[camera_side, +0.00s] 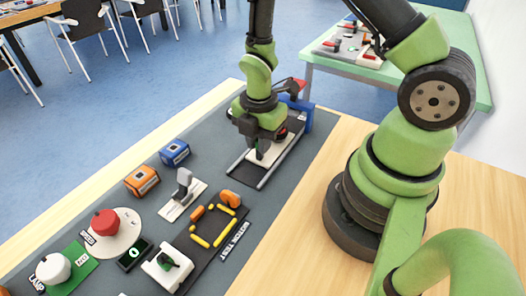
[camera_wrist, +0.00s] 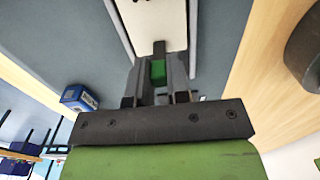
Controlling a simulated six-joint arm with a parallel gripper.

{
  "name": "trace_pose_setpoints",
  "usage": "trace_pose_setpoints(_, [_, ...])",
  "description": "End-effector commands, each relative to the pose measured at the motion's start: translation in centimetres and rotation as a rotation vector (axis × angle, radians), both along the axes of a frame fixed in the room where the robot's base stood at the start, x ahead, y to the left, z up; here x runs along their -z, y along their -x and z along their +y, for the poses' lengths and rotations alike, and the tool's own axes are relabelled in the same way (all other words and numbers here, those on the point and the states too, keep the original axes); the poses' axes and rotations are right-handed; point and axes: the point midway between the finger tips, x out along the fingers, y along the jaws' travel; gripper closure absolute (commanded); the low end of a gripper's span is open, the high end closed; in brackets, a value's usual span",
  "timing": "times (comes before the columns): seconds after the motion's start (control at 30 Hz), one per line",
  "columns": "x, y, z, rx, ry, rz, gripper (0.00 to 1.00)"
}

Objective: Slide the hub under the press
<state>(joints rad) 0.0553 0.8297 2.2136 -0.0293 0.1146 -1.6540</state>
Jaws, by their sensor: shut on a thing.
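My gripper (camera_side: 258,150) points down over a dark-railed track (camera_side: 267,180) at the far end of the mat. In the wrist view my gripper (camera_wrist: 160,80) is shut on a small green piece (camera_wrist: 158,72) with a dark post beside it, above a pale strip (camera_wrist: 155,25). I take this green piece to be part of the hub, whose full shape is hidden by my fingers. A blue gantry frame (camera_side: 307,120), which looks like the press, stands at the track's far end, partly hidden behind my gripper. The exact gap between hub and press cannot be told.
A blue box (camera_side: 174,152) and an orange box (camera_side: 141,180) stand left of the track. A grey lever on a white plate (camera_side: 183,193), a board with yellow bars (camera_side: 213,225), a red button (camera_side: 105,222) and a white knob (camera_side: 53,267) lie nearer the camera.

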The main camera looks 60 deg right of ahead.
Motion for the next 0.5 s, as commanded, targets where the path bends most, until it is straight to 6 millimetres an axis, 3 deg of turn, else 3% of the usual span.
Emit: trace_pose_setpoints(0.5, [0.0, -0.1, -2.7, 0.003, 0.001, -0.004, 0.96])
